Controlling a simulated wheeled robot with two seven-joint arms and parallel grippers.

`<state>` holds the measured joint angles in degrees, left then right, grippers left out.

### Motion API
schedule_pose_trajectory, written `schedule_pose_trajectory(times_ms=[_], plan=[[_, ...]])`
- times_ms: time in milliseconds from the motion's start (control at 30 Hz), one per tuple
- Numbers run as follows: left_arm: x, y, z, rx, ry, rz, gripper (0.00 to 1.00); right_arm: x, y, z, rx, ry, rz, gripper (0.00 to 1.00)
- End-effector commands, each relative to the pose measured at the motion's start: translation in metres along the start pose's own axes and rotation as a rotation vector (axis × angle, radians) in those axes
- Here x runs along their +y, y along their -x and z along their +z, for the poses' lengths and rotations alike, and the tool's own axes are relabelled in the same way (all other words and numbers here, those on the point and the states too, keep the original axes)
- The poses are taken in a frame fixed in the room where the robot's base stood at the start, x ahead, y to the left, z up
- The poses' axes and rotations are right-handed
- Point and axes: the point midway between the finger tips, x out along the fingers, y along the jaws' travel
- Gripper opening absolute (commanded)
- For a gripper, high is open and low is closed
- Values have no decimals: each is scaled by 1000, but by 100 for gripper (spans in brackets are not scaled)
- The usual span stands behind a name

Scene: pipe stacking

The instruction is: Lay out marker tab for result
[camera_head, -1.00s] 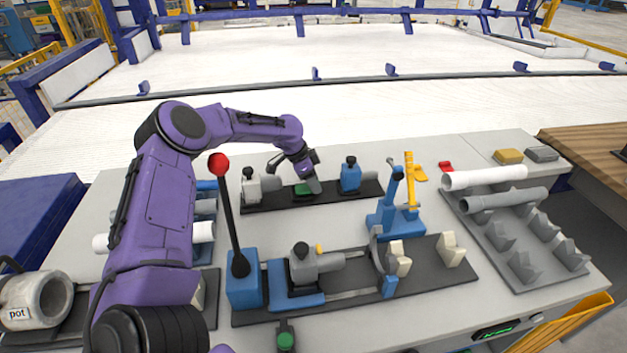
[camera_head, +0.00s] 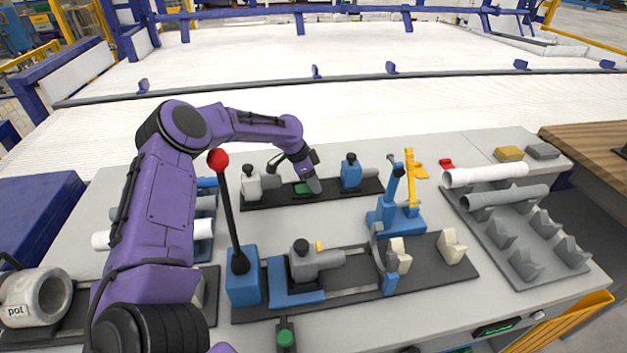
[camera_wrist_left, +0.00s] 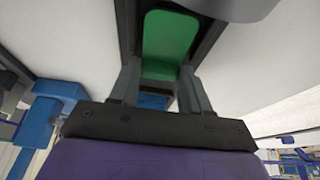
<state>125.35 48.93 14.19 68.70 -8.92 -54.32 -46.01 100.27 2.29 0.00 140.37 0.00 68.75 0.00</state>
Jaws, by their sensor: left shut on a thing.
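My left gripper (camera_head: 312,184) reaches down over the dark rail at the back of the bench. It is shut on a green tab (camera_head: 303,188), which shows low against the rail, partly hidden by the gripper. In the left wrist view the green tab (camera_wrist_left: 168,42) lies just beyond and between the two fingers of the gripper (camera_wrist_left: 162,85), over a dark strip. Whether the tab touches the rail I cannot tell. My right gripper is not in view.
Pipes (camera_head: 485,175) rest on a grey rack at right.

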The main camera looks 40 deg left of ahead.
Motion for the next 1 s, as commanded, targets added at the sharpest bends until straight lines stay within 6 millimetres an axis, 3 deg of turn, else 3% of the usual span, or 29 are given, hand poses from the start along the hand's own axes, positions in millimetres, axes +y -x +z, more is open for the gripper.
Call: schedule_pose_trajectory(times_ms=[467, 500, 600, 867, 1000], plan=[[0, -4, 1, 0, 0, 0, 18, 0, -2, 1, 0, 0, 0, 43], [0, -4, 1, 0, 0, 0, 50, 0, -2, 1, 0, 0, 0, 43], [0, -4, 1, 0, -1, 0, 77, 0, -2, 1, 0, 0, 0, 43], [0, -3, 1, 0, -1, 0, 77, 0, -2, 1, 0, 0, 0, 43], [-1, 13, 0, 4, -2, -3, 77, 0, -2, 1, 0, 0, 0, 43]])
